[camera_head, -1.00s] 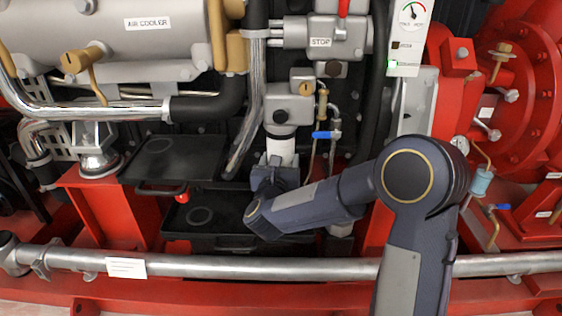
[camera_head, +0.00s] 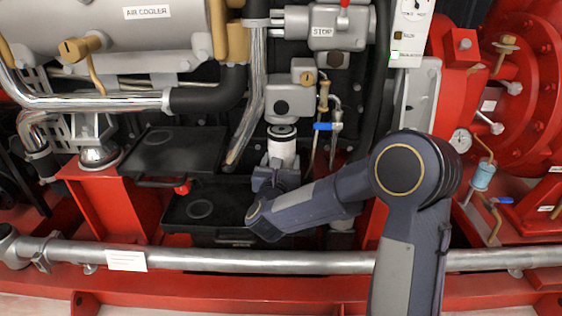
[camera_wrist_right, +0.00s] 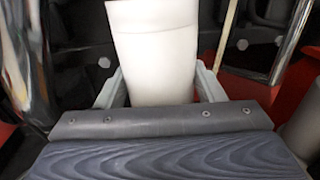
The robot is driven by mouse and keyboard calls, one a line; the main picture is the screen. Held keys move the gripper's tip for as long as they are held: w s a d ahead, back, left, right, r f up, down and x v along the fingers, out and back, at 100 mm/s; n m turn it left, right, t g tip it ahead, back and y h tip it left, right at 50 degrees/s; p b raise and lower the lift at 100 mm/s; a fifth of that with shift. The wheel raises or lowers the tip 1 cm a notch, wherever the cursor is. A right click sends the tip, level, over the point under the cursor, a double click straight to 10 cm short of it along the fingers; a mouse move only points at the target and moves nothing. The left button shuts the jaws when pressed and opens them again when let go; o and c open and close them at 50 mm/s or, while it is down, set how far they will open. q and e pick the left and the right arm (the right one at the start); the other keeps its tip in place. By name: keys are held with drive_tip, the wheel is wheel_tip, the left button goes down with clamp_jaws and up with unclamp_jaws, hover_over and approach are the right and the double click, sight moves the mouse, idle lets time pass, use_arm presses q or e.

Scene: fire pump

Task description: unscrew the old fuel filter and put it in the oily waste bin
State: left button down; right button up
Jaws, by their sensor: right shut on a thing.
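The old fuel filter (camera_head: 283,148) is a white cylinder below the grey filter head (camera_head: 291,104). Its dark top face shows in the head view, with a small gap under the head, so it is apart from it. My right gripper (camera_head: 277,172) is shut around the filter's lower part. In the right wrist view the white filter (camera_wrist_right: 152,50) stands between the two grey fingers of the gripper (camera_wrist_right: 158,88). The filter looks nearly upright. No bin with a readable oily waste label shows. My left gripper is not in view.
Two black trays, an upper one (camera_head: 205,139) and a lower one (camera_head: 240,193), lie left of the filter. A blue-handled valve (camera_head: 325,126) and thin pipes stand close on its right. A chrome pipe (camera_head: 247,120) rises on its left. A grey rail (camera_head: 200,257) crosses in front.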

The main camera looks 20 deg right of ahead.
drive_tip(key=s+d+v, duration=0.1)
drive_tip(key=v, duration=1.1)
drive_tip(key=shift+d, duration=0.2)
idle(0.3)
drive_tip(key=shift+w, duration=0.1)
